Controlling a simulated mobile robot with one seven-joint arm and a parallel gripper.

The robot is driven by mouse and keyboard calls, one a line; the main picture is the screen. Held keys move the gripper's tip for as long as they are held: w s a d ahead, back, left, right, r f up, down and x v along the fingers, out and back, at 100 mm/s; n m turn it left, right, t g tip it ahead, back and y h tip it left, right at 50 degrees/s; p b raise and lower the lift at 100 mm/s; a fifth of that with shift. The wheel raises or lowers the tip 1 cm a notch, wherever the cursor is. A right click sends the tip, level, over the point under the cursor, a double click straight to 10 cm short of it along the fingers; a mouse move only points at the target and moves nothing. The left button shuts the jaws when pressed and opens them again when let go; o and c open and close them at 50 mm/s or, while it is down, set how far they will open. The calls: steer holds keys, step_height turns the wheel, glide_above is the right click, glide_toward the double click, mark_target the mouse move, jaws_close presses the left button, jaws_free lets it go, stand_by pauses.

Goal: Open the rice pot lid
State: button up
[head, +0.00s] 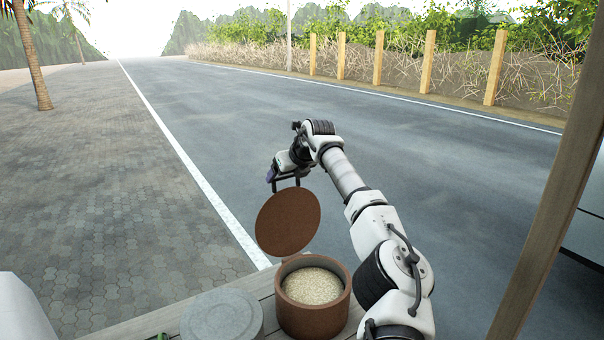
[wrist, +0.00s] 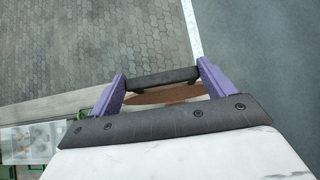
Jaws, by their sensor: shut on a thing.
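The rice pot (head: 338,322) is a round brown clay pot standing on a wooden surface, its top uncovered. Pale rice (head: 312,285) shows inside it. The brown round lid (head: 288,222) is tilted steeply above the back left of the pot; I cannot tell whether its lower edge touches the rim. My gripper (head: 286,184) is at the lid's upper edge, shut on its handle. In the wrist view, the purple fingers of my gripper (wrist: 160,85) stand at either end of the dark handle bar (wrist: 162,77), with a sliver of the lid (wrist: 165,96) behind it.
A grey round lidded container (head: 222,316) stands left of the pot on the wooden surface (head: 150,326). A wooden post (head: 545,190) rises at the right. In the wrist view, a clear case (wrist: 30,140) lies at the lower left. Paving and road lie beyond.

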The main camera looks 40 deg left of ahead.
steer(key=shift+w+a+r, duration=0.1)
steer(key=shift+a+r, duration=0.15)
steer(key=shift+r, duration=0.15)
steer(key=o, duration=1.3)
steer(key=shift+a, duration=0.15)
steer(key=shift+f, duration=0.25)
steer(key=b+v, duration=0.5)
steer(key=v, duration=0.8)
steer(key=shift+r, duration=0.4)
